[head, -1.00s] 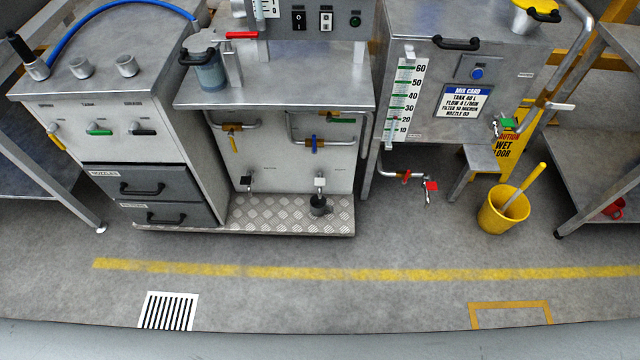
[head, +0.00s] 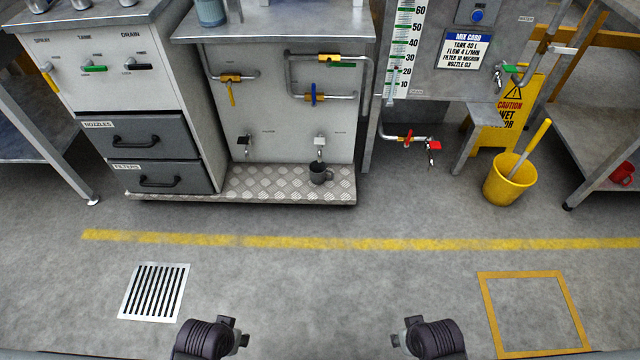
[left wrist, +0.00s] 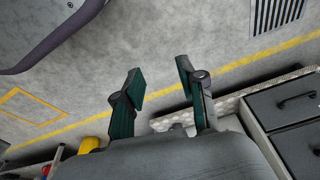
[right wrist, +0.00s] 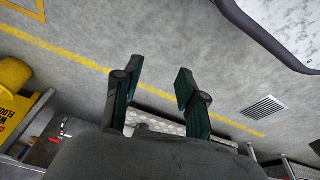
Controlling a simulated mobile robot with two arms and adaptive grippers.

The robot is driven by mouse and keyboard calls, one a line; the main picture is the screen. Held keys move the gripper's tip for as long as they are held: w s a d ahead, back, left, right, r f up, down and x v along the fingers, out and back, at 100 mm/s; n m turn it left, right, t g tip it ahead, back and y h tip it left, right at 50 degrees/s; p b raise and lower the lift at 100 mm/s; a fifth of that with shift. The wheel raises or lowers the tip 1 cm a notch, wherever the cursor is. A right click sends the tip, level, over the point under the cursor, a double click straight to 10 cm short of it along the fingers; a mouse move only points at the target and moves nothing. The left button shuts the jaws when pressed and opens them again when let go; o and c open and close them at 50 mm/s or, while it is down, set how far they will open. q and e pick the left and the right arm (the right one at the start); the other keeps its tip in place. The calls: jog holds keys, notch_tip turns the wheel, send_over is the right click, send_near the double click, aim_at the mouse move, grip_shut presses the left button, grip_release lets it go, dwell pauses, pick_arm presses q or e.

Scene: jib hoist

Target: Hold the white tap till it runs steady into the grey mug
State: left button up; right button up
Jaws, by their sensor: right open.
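The white tap (head: 319,143) sticks out low on the pale cabinet front in the head view, above a checker-plate ledge. The dark grey mug (head: 321,173) stands upright on that ledge, below the tap and apart from it. I cannot tell whether any water runs. My left gripper (left wrist: 160,80) is open and empty in the left wrist view. My right gripper (right wrist: 158,76) is open and empty in the right wrist view. Both are well away from the tap and mug. Their fingertips cannot be made out in the head view.
A black-handled tap (head: 243,142) sits left of the white one. Coloured pipe valves (head: 313,97) are above. A red-handled tap (head: 434,148) and a yellow bucket (head: 509,180) stand right. The checker-plate ledge (head: 262,184) edges clear floor with a drain grate (head: 154,292).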

pick_arm(q)
jog(key=shift+w, duration=0.15)
pick_arm(e)
jog(key=shift+w, duration=0.15)
